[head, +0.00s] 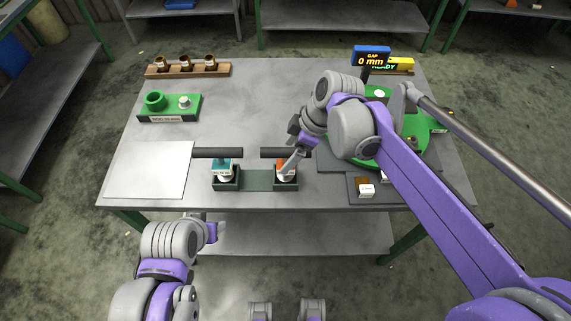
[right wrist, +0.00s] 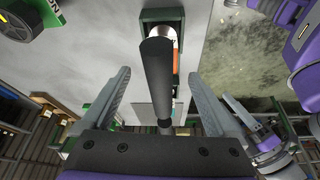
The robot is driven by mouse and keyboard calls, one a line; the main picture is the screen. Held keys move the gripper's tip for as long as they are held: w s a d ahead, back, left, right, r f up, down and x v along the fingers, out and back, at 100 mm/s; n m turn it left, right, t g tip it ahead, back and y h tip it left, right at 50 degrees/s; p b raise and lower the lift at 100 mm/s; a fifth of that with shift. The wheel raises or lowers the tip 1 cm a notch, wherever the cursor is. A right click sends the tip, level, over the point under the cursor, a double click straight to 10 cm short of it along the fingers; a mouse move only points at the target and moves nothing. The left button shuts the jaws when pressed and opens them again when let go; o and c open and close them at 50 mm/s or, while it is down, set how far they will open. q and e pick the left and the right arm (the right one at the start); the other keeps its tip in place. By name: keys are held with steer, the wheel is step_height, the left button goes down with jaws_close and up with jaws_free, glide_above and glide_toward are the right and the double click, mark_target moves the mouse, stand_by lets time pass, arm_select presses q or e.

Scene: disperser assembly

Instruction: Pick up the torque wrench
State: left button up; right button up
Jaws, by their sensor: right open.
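Two similar tools with black bar handles sit in a dark green rack (head: 250,181) at the table's front: a teal-marked tool (head: 222,168) on the left and an orange-marked tool (head: 284,170) on the right. Their labels are too small to read, so I cannot tell which is the torque wrench. My right gripper (head: 296,158) is at the orange-marked tool. In the right wrist view, the open fingers (right wrist: 157,97) stand on both sides of the black handle (right wrist: 157,75), with gaps visible. My left gripper (head: 212,231) is low before the table's front edge; its fingers are unclear.
A green block with a ring (head: 155,101) and a wooden rack with several copper-coloured parts (head: 185,70) stand at the back left. A white sheet (head: 148,170) lies front left. A display (head: 371,55) reads "GAP 0 mm". A white-topped part (head: 366,190) sits front right.

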mark_target(281, 162)
steer(key=x, duration=0.5)
steer(key=shift+s+a+r, duration=0.1)
steer(key=shift+s+a, duration=0.05)
jaws_close()
